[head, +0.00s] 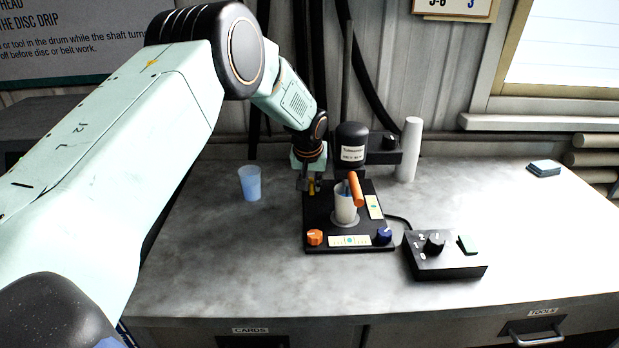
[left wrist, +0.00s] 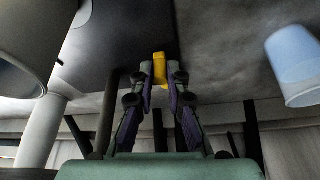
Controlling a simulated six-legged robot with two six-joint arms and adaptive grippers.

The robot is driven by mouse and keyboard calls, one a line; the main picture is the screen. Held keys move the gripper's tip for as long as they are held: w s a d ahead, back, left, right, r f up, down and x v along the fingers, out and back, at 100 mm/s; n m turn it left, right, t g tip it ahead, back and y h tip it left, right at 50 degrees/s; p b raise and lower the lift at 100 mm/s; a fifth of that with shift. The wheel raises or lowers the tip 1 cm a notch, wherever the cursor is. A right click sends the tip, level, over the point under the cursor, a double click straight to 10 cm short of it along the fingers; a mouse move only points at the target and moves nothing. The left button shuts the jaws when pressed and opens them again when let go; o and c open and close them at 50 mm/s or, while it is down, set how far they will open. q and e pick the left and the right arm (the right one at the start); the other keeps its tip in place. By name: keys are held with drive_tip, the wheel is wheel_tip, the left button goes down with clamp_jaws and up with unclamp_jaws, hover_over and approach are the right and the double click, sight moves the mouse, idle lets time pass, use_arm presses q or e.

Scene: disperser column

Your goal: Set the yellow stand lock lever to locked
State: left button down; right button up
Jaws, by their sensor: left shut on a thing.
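The yellow lock lever (left wrist: 159,70) shows between my left gripper's fingertips in the left wrist view, at the edge of the black stand base. My left gripper (left wrist: 160,82) is shut on the lever. In the head view my left gripper (head: 312,187) reaches down at the back left of the black stand base (head: 318,215), and only a small bit of yellow shows there. The lever's position marking is hidden from me. My right gripper is in neither view.
A blue cup (head: 250,183) stands left. A black control box (head: 440,262) is front right. The right bench is mostly clear.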

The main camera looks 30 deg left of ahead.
use_arm(q)
drive_tip(key=c, duration=1.3)
unclamp_jaws()
drive_tip(key=shift+c, duration=0.2)
drive_tip(key=v, duration=1.2)
